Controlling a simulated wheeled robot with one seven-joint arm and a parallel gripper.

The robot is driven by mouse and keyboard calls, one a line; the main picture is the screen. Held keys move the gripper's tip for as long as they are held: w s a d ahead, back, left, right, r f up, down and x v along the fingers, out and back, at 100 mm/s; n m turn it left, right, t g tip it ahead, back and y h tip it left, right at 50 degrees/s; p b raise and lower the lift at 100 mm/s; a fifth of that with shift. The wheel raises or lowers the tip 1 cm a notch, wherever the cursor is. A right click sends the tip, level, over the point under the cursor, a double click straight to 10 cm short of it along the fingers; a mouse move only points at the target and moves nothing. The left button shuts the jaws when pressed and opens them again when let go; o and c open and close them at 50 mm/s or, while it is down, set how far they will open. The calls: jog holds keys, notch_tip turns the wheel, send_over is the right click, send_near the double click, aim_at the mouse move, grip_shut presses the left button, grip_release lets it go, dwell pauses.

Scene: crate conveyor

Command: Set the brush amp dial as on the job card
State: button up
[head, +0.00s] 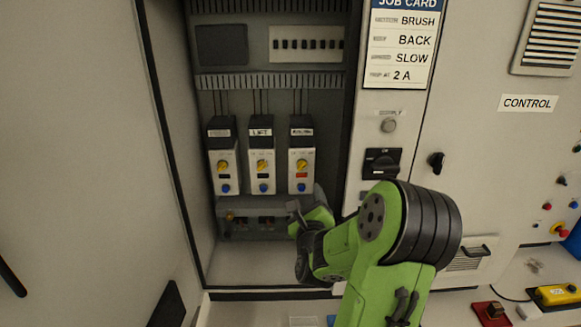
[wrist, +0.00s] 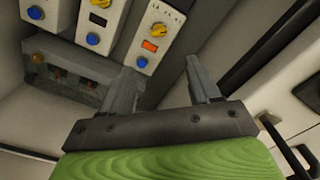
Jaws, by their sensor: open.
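The job card (head: 401,45) is on the panel at the top right and reads BRUSH, BACK, SLOW and 2 A. Three drive modules hang in the open cabinet. The right one (head: 301,160) has a yellow dial (head: 302,165), a red-orange window and a blue button; its label is too blurred to read surely. The middle module (head: 261,158) is labelled LIFT. In the wrist view the right module's yellow dial (wrist: 158,29) stands beyond my fingertips. My gripper (wrist: 163,72) is open and empty, below the modules; it also shows in the head view (head: 305,208). The dial settings are too small to read.
A grey unit with small dark windows (head: 238,220) sits low in the cabinet. A black rotary switch (head: 381,163) is on the panel to the right. The cabinet's left wall (head: 187,190) bounds the space. A yellow box (head: 558,295) lies at the lower right.

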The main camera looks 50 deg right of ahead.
aim_at(303, 168)
jog(key=x, duration=1.4)
jog(key=shift+w+d+f, duration=0.1)
jog(key=shift+w+d, duration=0.05)
jog(key=shift+w, duration=0.05)
jog(key=shift+s, duration=0.1)
jog(key=c, duration=1)
jog(key=shift+c, duration=0.2)
jog(key=shift+n+b, duration=0.3)
jog(key=shift+n, duration=0.1)
jog(key=n+b, duration=0.3)
jog(key=shift+n, duration=0.4)
jog(key=n+b, duration=0.5)
